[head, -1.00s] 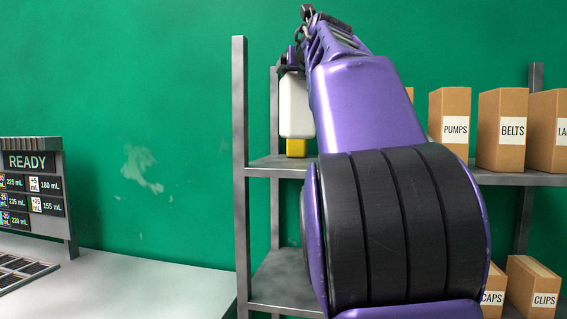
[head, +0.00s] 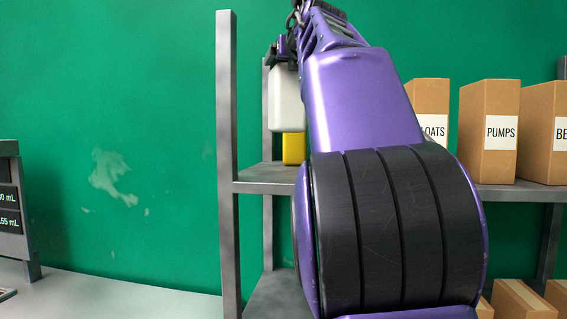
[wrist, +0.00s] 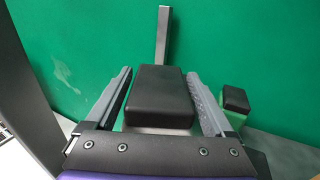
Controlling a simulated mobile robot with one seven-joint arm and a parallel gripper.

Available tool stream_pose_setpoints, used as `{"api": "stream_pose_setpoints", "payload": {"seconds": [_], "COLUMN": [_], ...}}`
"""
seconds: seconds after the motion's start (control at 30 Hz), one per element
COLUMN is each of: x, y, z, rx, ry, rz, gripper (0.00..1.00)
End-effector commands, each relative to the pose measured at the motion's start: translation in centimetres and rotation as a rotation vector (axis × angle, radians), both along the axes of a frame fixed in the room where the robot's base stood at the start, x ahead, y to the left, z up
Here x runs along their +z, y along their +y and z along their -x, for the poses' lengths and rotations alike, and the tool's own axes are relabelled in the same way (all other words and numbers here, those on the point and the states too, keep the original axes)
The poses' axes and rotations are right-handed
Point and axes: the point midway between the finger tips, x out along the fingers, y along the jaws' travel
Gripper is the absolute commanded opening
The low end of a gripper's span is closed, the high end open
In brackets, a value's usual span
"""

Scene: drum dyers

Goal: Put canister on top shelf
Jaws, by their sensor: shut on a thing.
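My gripper (head: 284,60) is shut on a white canister (head: 287,98) with a black lid. In the wrist view the black lid (wrist: 162,95) lies between the two grey fingers. In the head view the canister hangs upright, left of my purple arm, above the left end of the uppermost shelf in view (head: 262,178). A yellow block-like thing (head: 293,148) shows just below the canister, seemingly at the shelf; my arm partly hides it.
Cardboard boxes, one marked PUMPS (head: 489,132), stand on the same shelf to the right. More boxes (head: 520,301) are on a lower shelf. A grey post (head: 228,160) rises at the shelf's left front. A black-capped thing (wrist: 237,99) stands right of my gripper.

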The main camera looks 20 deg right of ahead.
Motion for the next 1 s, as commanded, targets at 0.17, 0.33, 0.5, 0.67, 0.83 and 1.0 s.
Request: {"api": "stream_pose_setpoints", "payload": {"seconds": [0.17, 0.33, 0.5, 0.67, 0.83, 1.0], "x": [-1.4, -3.8, -5.5, -6.4, -9.0, -9.8], "y": [0.0, 0.0, 0.1, 0.0, 0.1, 0.0], "z": [0.1, 0.1, 0.1, 0.1, 0.1, 0.1], "rx": [0.002, 0.002, 0.002, 0.001, 0.002, -0.001], "ry": [-0.003, -0.003, -0.003, -0.003, -0.004, -0.004], "rz": [-0.004, -0.003, -0.001, 0.000, -0.002, 0.001], "gripper": [0.00, 0.00, 0.00, 0.00, 0.00, 0.00]}}
